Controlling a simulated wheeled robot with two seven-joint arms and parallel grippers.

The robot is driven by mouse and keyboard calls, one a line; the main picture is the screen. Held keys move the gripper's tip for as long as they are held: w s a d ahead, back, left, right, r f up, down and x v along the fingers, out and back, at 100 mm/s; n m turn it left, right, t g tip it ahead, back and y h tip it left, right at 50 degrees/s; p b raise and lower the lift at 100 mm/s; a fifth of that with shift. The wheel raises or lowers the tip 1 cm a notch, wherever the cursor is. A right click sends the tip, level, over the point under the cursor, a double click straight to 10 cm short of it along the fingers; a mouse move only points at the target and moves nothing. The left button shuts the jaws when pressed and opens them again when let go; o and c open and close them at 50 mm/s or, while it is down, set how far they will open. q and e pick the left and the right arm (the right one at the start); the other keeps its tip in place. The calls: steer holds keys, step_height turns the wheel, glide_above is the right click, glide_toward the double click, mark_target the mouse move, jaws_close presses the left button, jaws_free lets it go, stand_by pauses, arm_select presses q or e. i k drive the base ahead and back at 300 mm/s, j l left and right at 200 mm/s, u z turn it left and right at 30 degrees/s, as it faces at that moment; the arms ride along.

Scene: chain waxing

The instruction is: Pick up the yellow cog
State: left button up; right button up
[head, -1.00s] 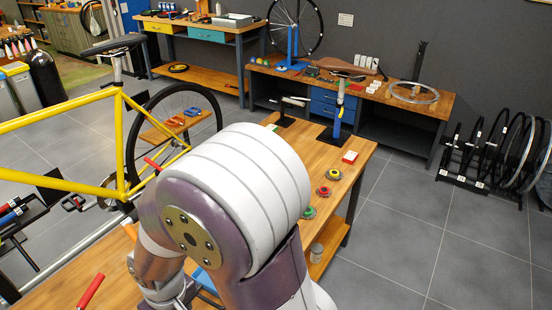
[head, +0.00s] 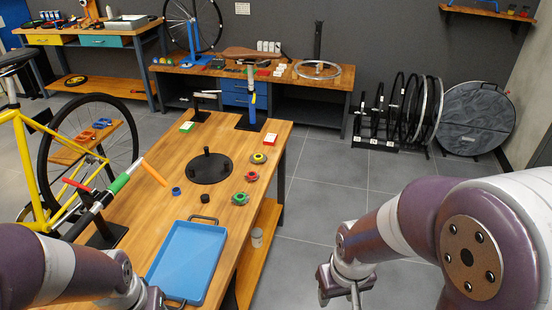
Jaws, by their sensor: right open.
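The yellow cog (head: 258,158) is a small round piece with a yellow middle. It lies near the right edge of the wooden workbench (head: 217,133), the farthest of three small pieces in a row. My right gripper (head: 339,299) is open at the bottom, off the bench's right side, well apart from the cog. My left gripper (head: 150,301) is at the bottom by the blue tray and partly cut off, so its jaws cannot be judged.
A blue tray (head: 187,262) lies on the near bench. A black round base with pegs (head: 209,170) stands left of the cogs. The floor right of the bench is clear.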

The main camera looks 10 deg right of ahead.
mark_target(260, 158)
steer(key=j+z, duration=0.1)
steer(key=z, duration=0.15)
steer(key=i+l, duration=0.3)
steer(key=i, duration=0.25)
steer(key=i+l, duration=0.3)
steer(key=i, duration=0.2)
steer(key=i+l, duration=0.3)
steer(key=i, duration=0.25)
steer(key=i+l+u, duration=0.1)
steer(key=i+l, duration=0.2)
steer(key=i, duration=0.25)
steer(key=i+l+u, duration=0.2)
steer(key=u, duration=0.2)
steer(key=i+l+u, duration=0.25)
steer(key=u, duration=0.15)
steer(key=i+l+u, duration=0.15)
steer(key=l+u, duration=0.25)
steer(key=i+j, duration=0.05)
steer(key=j, duration=0.05)
